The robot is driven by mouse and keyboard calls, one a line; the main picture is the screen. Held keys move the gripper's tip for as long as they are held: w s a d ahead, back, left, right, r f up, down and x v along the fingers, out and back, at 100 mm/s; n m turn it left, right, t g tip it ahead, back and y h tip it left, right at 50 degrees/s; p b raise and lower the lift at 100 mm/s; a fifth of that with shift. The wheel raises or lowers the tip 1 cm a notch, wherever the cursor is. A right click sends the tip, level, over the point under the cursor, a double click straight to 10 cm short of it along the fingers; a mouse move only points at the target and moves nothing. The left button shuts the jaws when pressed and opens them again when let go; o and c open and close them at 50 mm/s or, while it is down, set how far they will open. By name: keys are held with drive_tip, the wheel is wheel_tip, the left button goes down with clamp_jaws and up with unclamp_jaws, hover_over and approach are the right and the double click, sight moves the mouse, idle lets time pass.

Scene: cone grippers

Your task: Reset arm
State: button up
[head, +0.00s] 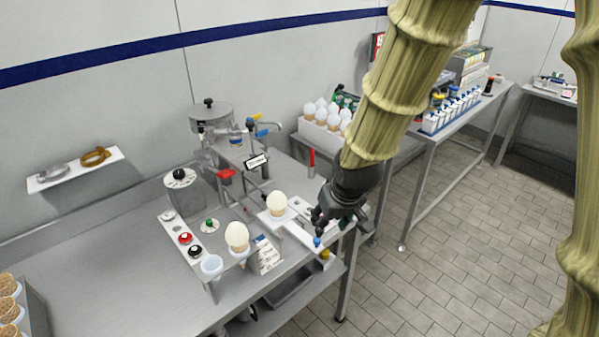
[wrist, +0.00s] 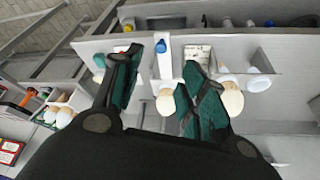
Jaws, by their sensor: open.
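My gripper (head: 328,212) is over the front right edge of the steel table (head: 110,270), at the end of my arm. In the wrist view my gripper (wrist: 166,62) shows two dark fingers with green pads spread apart, with nothing held between them. A cone with a pale round top (head: 277,203) stands in a white holder just left of my gripper. A second pale-topped one (head: 237,236) stands nearer the front. A white bar with a blue knob (head: 317,242) lies below the fingers; the blue knob also shows in the wrist view (wrist: 161,46).
A machine with a round lid (head: 208,110) and levers stands behind. A button panel (head: 186,240) and an empty white cup (head: 211,265) are at the left. A box of white-topped cones (head: 322,128) is beyond. Table space at the left is clear, as is the tiled floor (head: 470,240).

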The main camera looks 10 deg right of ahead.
drive_tip(key=s+f+m+g+b, duration=0.15)
drive_tip(key=s+f, duration=0.35)
drive_tip(key=f, duration=0.8)
drive_tip(key=s+f+g+b, duration=0.15)
drive_tip(key=s+f, duration=0.35)
drive_tip(key=f, duration=0.9)
drive_tip(key=s+d+f+g+b, duration=0.1)
drive_tip(key=s+d+f+b, duration=0.1)
drive_tip(key=s+f, duration=1.5)
drive_tip(key=shift+s+d+f+h+b, duration=0.3)
drive_tip(key=shift+s+d+f+b, duration=0.1)
drive_tip(key=shift+s+b, duration=0.3)
